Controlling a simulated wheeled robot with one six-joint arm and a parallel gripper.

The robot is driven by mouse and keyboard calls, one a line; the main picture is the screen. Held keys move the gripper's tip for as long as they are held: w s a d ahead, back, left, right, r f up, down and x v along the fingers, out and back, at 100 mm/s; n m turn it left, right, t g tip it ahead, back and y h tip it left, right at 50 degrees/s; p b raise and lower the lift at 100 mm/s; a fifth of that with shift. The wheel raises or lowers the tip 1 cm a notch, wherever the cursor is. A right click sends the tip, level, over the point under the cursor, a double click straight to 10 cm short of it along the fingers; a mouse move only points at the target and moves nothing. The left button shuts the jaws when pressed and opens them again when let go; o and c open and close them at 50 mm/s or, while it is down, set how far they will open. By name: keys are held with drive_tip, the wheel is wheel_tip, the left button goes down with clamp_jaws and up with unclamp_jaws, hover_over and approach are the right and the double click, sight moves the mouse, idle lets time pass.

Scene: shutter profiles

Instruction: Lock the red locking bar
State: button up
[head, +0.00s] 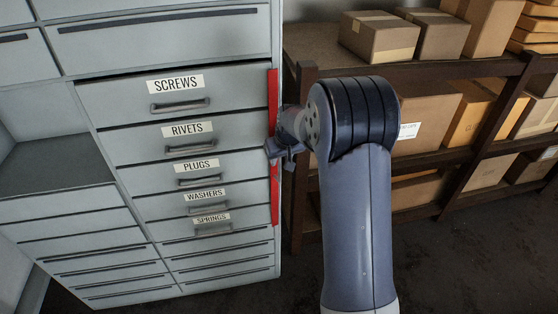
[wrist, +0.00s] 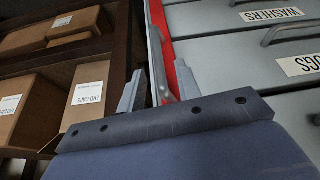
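The red locking bar (head: 273,100) runs upright along the right edge of the grey drawer cabinet (head: 165,15). My arm hides part of its middle in the head view. In the wrist view the red bar (wrist: 167,45) runs down from the top edge to between my fingers. My gripper (head: 277,149) is at the bar's middle height. In the wrist view its two fingers (wrist: 160,68) stand apart, one on each side of a narrow grey piece by the bar. I cannot tell whether either finger touches it.
A dark shelf (head: 450,158) with cardboard boxes stands close on the right.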

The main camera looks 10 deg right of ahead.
drive_tip(key=shift+x, duration=1.6)
drive_tip(key=shift+c, duration=0.4)
clamp_jaws()
